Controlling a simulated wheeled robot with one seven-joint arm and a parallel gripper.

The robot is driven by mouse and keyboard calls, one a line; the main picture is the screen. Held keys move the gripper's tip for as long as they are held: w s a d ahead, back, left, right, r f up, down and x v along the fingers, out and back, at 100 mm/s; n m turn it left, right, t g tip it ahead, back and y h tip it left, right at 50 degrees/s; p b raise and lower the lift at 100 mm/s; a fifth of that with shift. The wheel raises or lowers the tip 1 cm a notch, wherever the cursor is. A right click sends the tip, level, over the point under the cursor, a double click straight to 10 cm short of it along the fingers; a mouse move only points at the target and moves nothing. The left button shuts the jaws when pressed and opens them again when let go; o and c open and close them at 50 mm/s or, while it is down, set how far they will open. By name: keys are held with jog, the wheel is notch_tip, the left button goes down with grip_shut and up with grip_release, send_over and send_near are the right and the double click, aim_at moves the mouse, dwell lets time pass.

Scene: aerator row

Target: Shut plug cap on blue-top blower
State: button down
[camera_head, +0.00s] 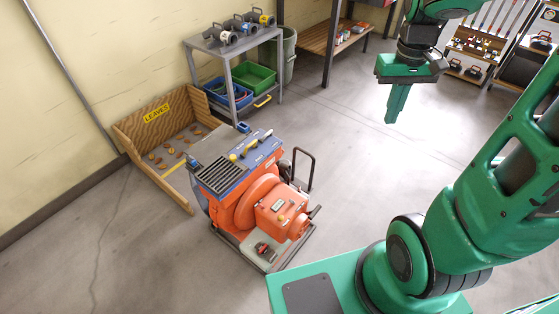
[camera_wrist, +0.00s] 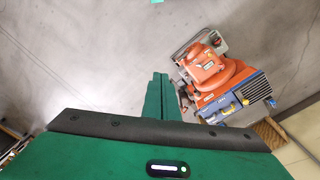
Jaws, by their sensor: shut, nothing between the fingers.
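The blue-top blower (camera_head: 250,195) stands on the floor in the middle of the head view. Its body is orange, with a blue top panel (camera_head: 262,147) and a dark slotted grille. In the wrist view the blower (camera_wrist: 215,72) is at the upper right, with its blue top (camera_wrist: 245,100) facing the lower right. Small yellow and grey parts sit on the blue top. They are too small to tell which is the plug cap or whether it is open. My green gripper (camera_head: 394,115) is shut and empty, up in the air to the right of the blower and apart from it. Its fingers (camera_wrist: 160,95) show in the wrist view.
A wooden LEAVES bin (camera_head: 157,112) adjoins the blower's left side. A grey cart (camera_head: 228,80) with blue and green trays stands behind. A black handle (camera_head: 303,165) rises at the blower's right. The floor (camera_head: 345,180) between blower and gripper is clear.

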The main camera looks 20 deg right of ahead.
jog(key=w+a+f+n, duration=0.1)
jog(key=w+f+n, duration=0.15)
jog(key=w, duration=0.45)
jog(key=w+a+f+n, duration=0.1)
jog(key=w+f, duration=0.3)
jog(key=w, duration=0.3)
jog(key=n+y, duration=0.1)
jog(key=n, duration=0.6)
send_over(285, 171)
jog(key=w+a, duration=0.2)
jog(key=w, duration=0.1)
notch_tip(285, 171, down, 33)
jog(key=shift+w+f+t, duration=0.1)
jog(key=shift+f+t, duration=0.3)
jog(key=shift+f, duration=0.3)
jog(key=f, duration=0.9)
jog(key=shift+w+a, duration=0.15)
jog(key=shift+w, duration=0.1)
